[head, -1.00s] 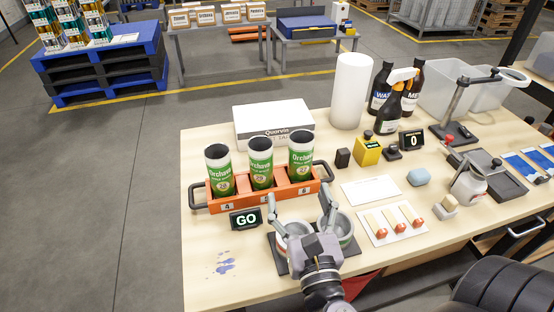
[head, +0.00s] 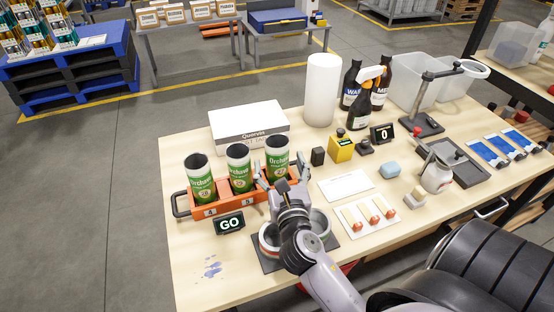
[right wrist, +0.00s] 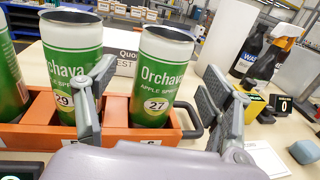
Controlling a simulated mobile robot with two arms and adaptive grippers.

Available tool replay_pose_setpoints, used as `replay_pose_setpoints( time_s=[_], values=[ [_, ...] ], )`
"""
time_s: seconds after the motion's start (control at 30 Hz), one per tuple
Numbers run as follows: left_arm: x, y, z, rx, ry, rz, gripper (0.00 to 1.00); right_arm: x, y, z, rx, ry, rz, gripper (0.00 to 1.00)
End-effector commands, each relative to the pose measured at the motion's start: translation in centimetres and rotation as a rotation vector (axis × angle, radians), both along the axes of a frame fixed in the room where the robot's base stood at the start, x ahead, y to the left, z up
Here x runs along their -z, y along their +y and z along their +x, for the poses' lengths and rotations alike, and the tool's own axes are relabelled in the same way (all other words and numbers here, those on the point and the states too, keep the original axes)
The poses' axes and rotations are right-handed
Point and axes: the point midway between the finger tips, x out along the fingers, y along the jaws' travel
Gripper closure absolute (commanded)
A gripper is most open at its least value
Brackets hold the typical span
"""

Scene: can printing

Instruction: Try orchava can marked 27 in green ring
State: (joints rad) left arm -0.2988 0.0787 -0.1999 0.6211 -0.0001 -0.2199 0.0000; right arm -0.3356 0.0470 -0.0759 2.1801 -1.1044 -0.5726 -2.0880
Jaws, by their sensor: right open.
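Three green and white Orchava cans stand upright in an orange rack. The can marked 27 (right wrist: 158,80) is the rightmost one, also in the head view (head: 277,152). The can marked 29 (right wrist: 72,60) is beside it, in the middle of the rack. My right gripper (head: 283,174) is open in front of can 27. In the right wrist view its fingers (right wrist: 150,100) spread to either side of that can, with no contact clear. Two ring gauges sit on a dark mat (head: 342,238), partly behind my right arm; their colours are unclear. My left gripper is out of view.
The orange rack (head: 222,209) has dark end handles. A GO sign (head: 229,223) stands in front of it and a white box (head: 248,125) behind. A white card (head: 345,185) and a tray of red-tipped sticks (head: 368,214) lie to the right.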

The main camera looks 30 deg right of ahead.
Motion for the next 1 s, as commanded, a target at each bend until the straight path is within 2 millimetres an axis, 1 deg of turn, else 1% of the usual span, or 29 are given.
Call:
replay_pose_setpoints(
  time_s=[0.2,0.3,0.4,0.6,1.0],
  values=[
    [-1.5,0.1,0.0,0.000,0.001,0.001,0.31,-0.5,-1.6,2.7,0.001,-0.001,-0.002,0.26],
    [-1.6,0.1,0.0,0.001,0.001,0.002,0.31,-0.3,-2.0,3.9,-0.001,-0.001,0.000,0.26],
    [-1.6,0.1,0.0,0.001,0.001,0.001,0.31,-0.2,-2.3,4.4,-0.001,-0.001,-0.001,0.26],
    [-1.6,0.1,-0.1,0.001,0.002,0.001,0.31,-0.1,-2.3,4.4,-0.001,0.000,-0.001,0.26],
    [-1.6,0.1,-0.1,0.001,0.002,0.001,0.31,-0.1,-2.2,4.4,-0.001,0.000,0.000,0.52]
  ],
)
